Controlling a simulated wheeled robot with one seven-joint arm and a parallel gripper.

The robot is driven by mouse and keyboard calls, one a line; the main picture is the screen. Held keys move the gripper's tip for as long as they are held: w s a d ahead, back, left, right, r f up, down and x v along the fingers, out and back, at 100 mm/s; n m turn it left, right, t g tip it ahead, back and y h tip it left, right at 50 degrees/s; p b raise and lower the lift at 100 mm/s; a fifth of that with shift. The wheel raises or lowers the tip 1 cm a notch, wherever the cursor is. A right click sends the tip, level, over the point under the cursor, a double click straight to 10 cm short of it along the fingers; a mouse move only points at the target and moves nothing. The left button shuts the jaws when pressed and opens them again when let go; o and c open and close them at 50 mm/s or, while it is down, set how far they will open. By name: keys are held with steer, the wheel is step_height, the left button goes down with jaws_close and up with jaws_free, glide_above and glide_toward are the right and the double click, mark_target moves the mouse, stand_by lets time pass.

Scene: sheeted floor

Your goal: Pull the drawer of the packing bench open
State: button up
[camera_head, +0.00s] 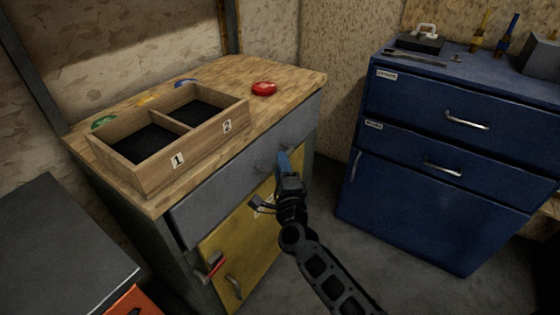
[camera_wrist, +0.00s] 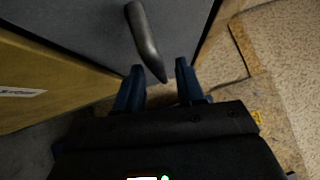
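The packing bench has a wooden top (camera_head: 285,80) and a grey drawer front (camera_head: 215,193) under it. The drawer looks shut. Its dark bar handle (camera_wrist: 145,40) shows in the wrist view, but in the head view my gripper partly hides it. My gripper (camera_head: 284,160) is at the right part of the drawer front. In the wrist view my gripper's blue fingers (camera_wrist: 160,82) are apart, with the near end of the handle seen between their tips. I cannot tell whether they touch it.
A yellow door (camera_head: 235,245) with a handle is below the drawer. A divided wooden box (camera_head: 205,140) and a red round item (camera_head: 264,88) are on the bench top. A blue cabinet (camera_head: 430,200) stands at right, with floor between it and the bench.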

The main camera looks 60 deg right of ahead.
steer(key=shift+x, duration=1)
jaws_close()
